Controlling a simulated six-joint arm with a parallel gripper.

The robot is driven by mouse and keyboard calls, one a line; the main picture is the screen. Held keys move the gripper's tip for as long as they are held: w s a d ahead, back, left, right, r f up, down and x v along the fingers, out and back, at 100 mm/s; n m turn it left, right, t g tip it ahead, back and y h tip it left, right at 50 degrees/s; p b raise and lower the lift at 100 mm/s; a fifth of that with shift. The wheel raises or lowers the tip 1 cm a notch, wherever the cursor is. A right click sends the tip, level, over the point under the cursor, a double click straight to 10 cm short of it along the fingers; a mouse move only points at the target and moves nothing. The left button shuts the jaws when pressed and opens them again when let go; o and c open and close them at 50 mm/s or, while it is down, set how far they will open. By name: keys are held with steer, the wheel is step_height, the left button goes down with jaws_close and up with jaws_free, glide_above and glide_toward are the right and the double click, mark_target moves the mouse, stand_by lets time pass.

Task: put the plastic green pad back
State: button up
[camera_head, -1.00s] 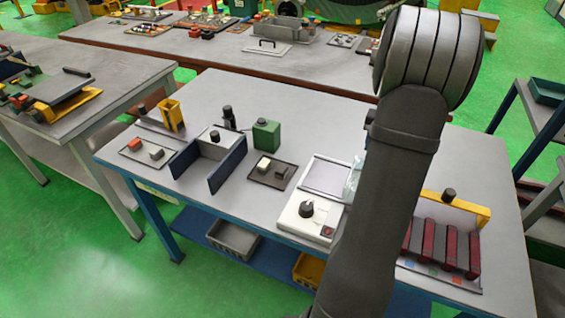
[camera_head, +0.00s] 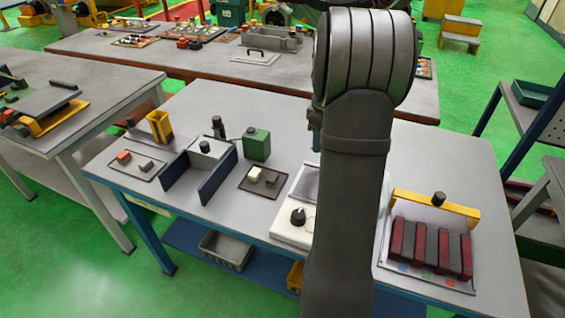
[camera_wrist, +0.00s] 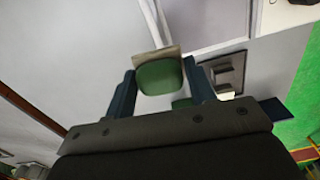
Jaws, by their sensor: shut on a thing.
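The green pad (camera_wrist: 160,77) shows in the wrist view, with a rounded face and a beige edge or plate (camera_wrist: 158,55) at its far side. My gripper (camera_wrist: 160,84) has its two blue fingers on either side of the pad and is shut on it. The pad appears held above a pale table surface. In the head view my arm hides the gripper and the pad.
The workbench (camera_head: 440,170) carries a rack of red and dark blocks (camera_head: 432,245), a white device with a black knob (camera_head: 297,218), a green container (camera_head: 257,144), a small dark tray (camera_head: 248,186) and blue upright panels (camera_head: 217,177).

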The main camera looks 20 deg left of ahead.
steer(key=shift+s+a+n, duration=0.15)
steer(key=shift+a+n, duration=0.35)
steer(key=shift+a, duration=0.1)
glide_above(282, 162)
step_height(282, 162, down, 7)
steer(key=shift+r, duration=0.1)
steer(key=shift+f, duration=2)
steer(key=shift+f, duration=0.1)
steer(key=o, duration=0.6)
steer(key=shift+o, duration=0.3)
step_height(282, 162, up, 12)
